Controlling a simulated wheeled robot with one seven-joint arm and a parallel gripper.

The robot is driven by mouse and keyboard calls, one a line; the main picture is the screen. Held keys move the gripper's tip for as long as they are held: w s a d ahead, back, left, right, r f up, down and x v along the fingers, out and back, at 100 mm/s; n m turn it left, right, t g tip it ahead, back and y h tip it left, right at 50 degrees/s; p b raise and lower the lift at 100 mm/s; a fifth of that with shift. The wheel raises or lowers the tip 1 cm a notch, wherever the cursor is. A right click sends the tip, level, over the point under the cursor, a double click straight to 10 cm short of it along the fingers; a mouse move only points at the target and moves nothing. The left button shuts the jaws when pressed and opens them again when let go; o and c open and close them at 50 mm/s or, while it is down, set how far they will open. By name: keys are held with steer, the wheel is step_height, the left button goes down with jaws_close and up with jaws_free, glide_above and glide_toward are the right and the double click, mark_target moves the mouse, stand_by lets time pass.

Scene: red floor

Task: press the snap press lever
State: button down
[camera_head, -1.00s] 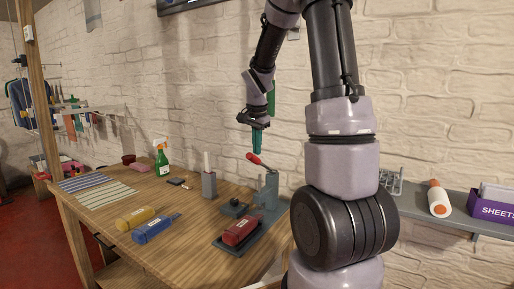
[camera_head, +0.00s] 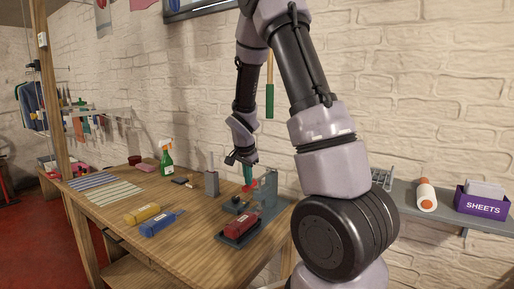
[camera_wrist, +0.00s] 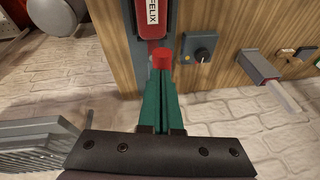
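The snap press is a grey stand (camera_head: 268,192) at the table's right end, with a red lever handle (camera_head: 243,189). The handle slopes down to the left. My gripper (camera_head: 247,180) has its teal fingertips at the handle and partly hides it. In the wrist view the teal fingers (camera_wrist: 160,85) lie close together, shut, with the red handle end (camera_wrist: 162,58) right at their tips. They seem to touch it from above; no grip around it is visible. A red name-labelled case (camera_head: 239,226) lies on the press base and shows in the wrist view (camera_wrist: 152,18).
A small dark block with a knob (camera_wrist: 201,47) and a grey holder (camera_head: 212,184) stand beside the press. Yellow (camera_head: 142,213) and blue (camera_head: 159,224) labelled cases and a green spray bottle (camera_head: 166,158) are farther left. A shelf with a purple box (camera_head: 483,202) is at right.

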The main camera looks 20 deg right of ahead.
mark_target(248, 189)
step_height(248, 189, down, 3)
steer(key=shift+s+a+r, duration=0.1)
steer(key=shift+s+r, duration=0.05)
steer(key=shift+r, duration=0.05)
steer(key=shift+s+f, duration=0.3)
steer(key=shift+f, duration=0.3)
steer(key=shift+a, duration=0.1)
steer(key=shift+r, duration=0.4)
steer(key=v, duration=0.4)
steer(key=shift+w+r, duration=0.1)
steer(key=shift+r, duration=0.2)
steer(key=s+a+r, duration=0.5)
steer(key=shift+a, duration=0.15)
